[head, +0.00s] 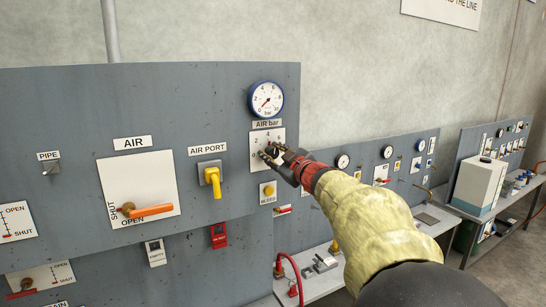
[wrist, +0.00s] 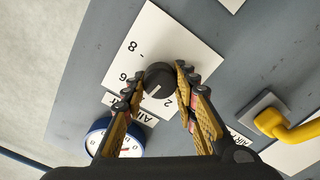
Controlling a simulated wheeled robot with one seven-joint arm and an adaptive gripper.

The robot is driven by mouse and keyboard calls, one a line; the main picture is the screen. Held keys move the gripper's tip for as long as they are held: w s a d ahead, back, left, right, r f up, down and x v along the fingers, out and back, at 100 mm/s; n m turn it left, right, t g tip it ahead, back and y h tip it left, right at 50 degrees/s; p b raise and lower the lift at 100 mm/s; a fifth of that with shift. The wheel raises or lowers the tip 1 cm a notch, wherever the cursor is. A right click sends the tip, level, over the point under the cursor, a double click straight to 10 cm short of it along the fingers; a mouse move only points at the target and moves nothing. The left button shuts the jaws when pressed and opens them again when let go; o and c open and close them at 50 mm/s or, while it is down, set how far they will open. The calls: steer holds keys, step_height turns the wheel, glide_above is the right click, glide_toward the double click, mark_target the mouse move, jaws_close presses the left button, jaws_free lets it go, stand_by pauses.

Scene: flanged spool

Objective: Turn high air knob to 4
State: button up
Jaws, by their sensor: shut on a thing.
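The black AIR bar knob (wrist: 160,80) sits on a white numbered plate (wrist: 195,62), which also shows in the head view (head: 255,139). My gripper (wrist: 155,92) is shut on the knob, one finger on each side; in the head view my gripper (head: 273,153) covers most of it. The knob's white mark points down-left in the wrist view, between the 6 and the 2. The 4 shows at the plate's top in the head view but is hidden in the wrist view. The gauge (head: 266,99) above has its needle low on the left, near 0.
Left of the plate are a yellow AIR PORT valve (head: 212,178) and an orange AIR lever (head: 150,210). A yellow BLEED button (head: 268,191) lies just below the plate. Further panels and a white box (head: 478,185) stand on benches to the right.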

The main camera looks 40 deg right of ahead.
steer(key=shift+f+n, duration=0.1)
steer(key=shift+n, duration=0.5)
steer(key=shift+n, duration=0.3)
steer(key=o, duration=1.2)
steer(key=shift+c, duration=0.2)
steer(key=shift+s, duration=0.1)
steer(key=v, duration=1.2)
